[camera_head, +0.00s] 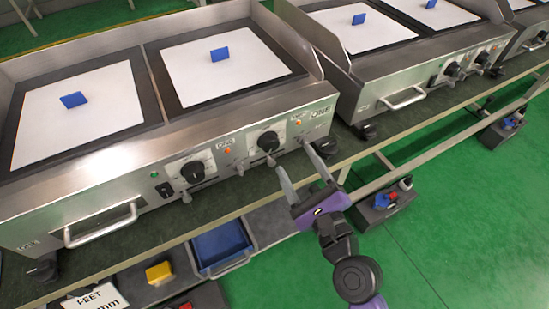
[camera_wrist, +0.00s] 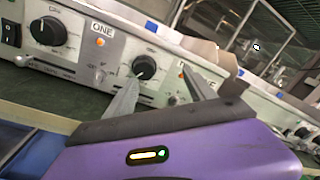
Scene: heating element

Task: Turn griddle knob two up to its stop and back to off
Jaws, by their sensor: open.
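Griddle knob two (camera_head: 268,141) is the black round knob at the right of the near griddle's steel front panel. It also shows in the wrist view (camera_wrist: 144,67), with a white dial plate around it. My gripper (camera_head: 294,157) is open and empty, in front of the panel, slightly below and right of this knob in the head view. In the wrist view my gripper's fingertips (camera_wrist: 159,76) point at the panel, and the knob appears between them, nearer the left finger. I see no contact. The knob's exact pointer angle is too small to read.
Knob one (camera_head: 192,172) sits to the left, with its label (camera_wrist: 102,29) beside it. Metal levers stick out below the knobs. A bar handle (camera_head: 100,226) is at the left. A blue bin (camera_head: 222,246) stands on the lower shelf.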

